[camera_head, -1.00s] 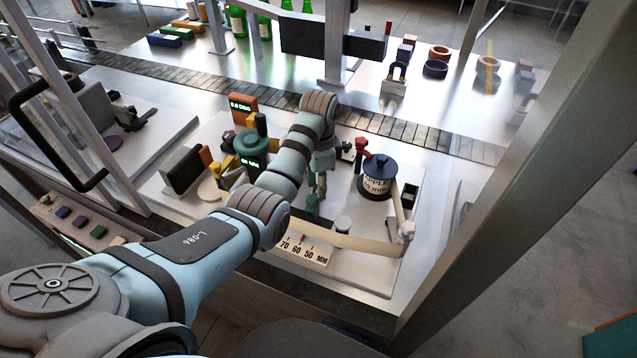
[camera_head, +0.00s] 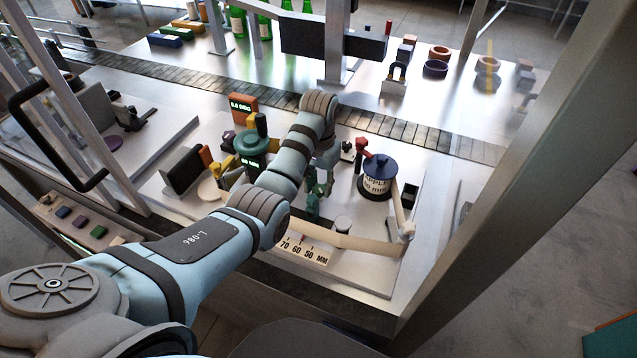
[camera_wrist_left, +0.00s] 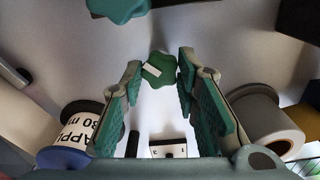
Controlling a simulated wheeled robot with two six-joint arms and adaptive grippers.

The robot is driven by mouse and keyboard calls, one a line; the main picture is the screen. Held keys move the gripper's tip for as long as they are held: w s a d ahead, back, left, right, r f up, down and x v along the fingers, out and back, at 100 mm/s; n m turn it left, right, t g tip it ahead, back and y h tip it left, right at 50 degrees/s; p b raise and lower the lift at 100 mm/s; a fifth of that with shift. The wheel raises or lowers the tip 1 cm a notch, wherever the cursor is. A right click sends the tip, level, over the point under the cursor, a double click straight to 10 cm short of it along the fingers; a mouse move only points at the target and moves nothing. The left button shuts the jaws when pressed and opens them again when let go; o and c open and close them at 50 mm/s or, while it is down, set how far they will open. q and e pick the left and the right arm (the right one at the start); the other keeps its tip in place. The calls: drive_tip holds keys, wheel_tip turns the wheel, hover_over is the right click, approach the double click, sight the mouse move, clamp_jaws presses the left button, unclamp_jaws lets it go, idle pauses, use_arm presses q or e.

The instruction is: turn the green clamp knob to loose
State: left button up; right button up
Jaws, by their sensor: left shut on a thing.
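The green clamp knob (camera_wrist_left: 158,70) is a lobed knob with a white mark, seen between the fingertips of my left gripper (camera_wrist_left: 160,62) in the left wrist view. The gripper is shut on it. In the head view my left gripper (camera_head: 315,190) reaches down onto the work board, and I cannot make out the knob apart from the green fingers there. A pale scale plate marked 70, 60, 50 MM (camera_head: 303,250) lies in front of the gripper. My right gripper is not in view.
A labelled spool with a dark blue top (camera_head: 378,180) stands right of the gripper. A larger teal knob (camera_head: 249,143) and small displays stand to the left. A conveyor (camera_head: 400,131) runs behind. A beige strip (camera_head: 345,241) crosses the front, near the metal frame post (camera_head: 480,180).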

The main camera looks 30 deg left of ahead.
use_arm(q)
drive_tip(key=n, duration=0.4)
drive_tip(key=shift+n, duration=2.3)
drive_tip(key=o, duration=1.2)
drive_tip(key=shift+c, duration=0.2)
